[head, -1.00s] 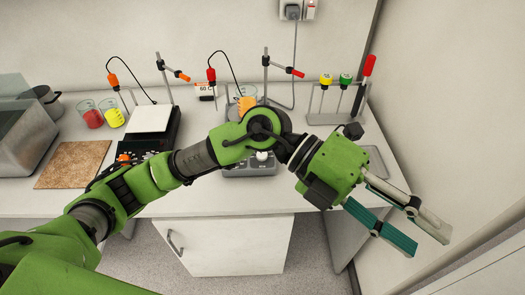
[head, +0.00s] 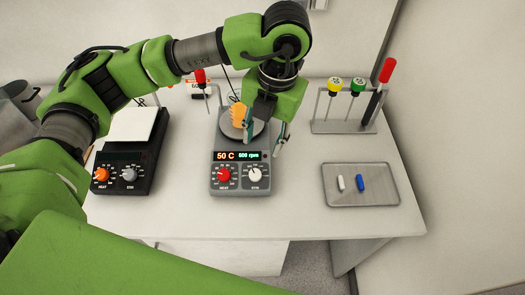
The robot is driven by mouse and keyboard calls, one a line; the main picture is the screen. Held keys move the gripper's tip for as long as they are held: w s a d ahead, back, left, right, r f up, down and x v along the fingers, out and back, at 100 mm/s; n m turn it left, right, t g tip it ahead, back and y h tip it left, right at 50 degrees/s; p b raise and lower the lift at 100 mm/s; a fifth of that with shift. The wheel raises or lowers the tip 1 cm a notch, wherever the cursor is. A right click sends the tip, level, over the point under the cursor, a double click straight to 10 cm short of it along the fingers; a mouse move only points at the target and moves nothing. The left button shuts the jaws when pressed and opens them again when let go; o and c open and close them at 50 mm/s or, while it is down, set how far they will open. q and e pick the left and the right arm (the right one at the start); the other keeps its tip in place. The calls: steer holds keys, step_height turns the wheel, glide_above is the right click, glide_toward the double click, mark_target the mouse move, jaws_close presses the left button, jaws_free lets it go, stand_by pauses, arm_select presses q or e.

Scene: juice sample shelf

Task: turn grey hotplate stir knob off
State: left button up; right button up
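The grey hotplate (head: 240,190) stands in the middle of the bench. Its lit display (head: 239,156) reads 50 C and what looks like 600 rpm. Its white stir knob (head: 255,174) is at the right of the front panel, beside the red heat knob (head: 224,174). My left gripper (head: 264,147) points down over the back right of this hotplate, its two fingers apart and empty. It is behind the stir knob in the picture and apart from it. A beaker of orange liquid (head: 237,114) on the round plate is partly hidden by the gripper. My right gripper is not in view.
A black hotplate (head: 127,158) with orange and grey knobs stands at left. A rack (head: 342,127) with yellow and green-capped tools and a red-handled one stands at back right. A metal tray (head: 361,198) with a white and a blue bar lies at right. The front bench is clear.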

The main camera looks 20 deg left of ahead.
arm_select(q)
steer(key=p, duration=0.3)
glide_toward(255, 175)
steer(key=f, duration=0.4)
steer(key=shift+s+a+p, duration=0.1)
steer(key=shift+a+p, duration=0.3)
step_height(255, 175, down, 4)
steer(key=shift+a+r+p, duration=0.2)
steer(key=shift+p, duration=0.35)
steer(key=shift+f, duration=0.45)
steer(key=shift+c, duration=0.5)
steer(key=c, duration=1)
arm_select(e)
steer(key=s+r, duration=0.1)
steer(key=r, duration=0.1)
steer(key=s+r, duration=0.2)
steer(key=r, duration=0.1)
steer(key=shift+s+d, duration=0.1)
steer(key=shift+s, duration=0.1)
